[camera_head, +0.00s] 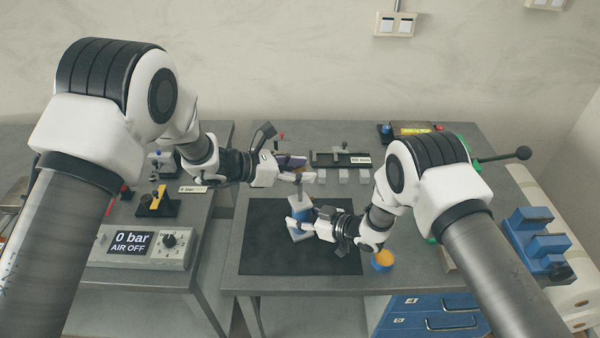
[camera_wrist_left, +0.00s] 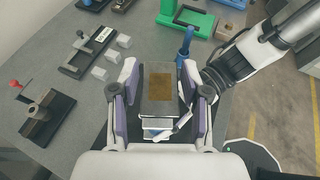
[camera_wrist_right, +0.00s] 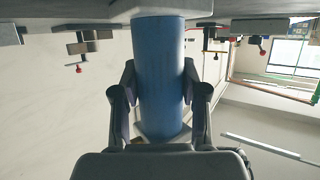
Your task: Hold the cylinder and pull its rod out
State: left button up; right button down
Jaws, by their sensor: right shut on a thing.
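The cylinder has a blue body (camera_head: 304,213) with grey end caps and stands upright on the black mat (camera_head: 262,255). Its rod (camera_head: 299,191) points up from the top. My right gripper (camera_head: 299,222) is shut on the body from the right; the blue body (camera_wrist_right: 158,75) fills the space between its fingers in the right wrist view. My left gripper (camera_head: 299,170) is open at the rod's upper end. In the left wrist view, a grey block with a brown top face (camera_wrist_left: 160,88) lies between its fingers, with the end cap below. Finger contact there cannot be told.
An orange-topped blue object (camera_head: 383,260) is right of the mat. A rack with grey blocks (camera_head: 341,160) stands behind. A control box reading 0 bar, AIR OFF (camera_head: 142,246) is on the left bench. A blue stepped holder (camera_head: 538,240) is at right. The mat's left part is bare.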

pick_arm(q)
jog(key=shift+s, duration=0.1)
pick_arm(e)
jog(key=shift+s+f, duration=0.1)
jog(key=shift+s, duration=0.1)
pick_arm(q)
jog(key=shift+a, duration=0.1)
jog(key=v, duration=1.2)
pick_arm(e)
jog(key=c, duration=0.5)
grip_release()
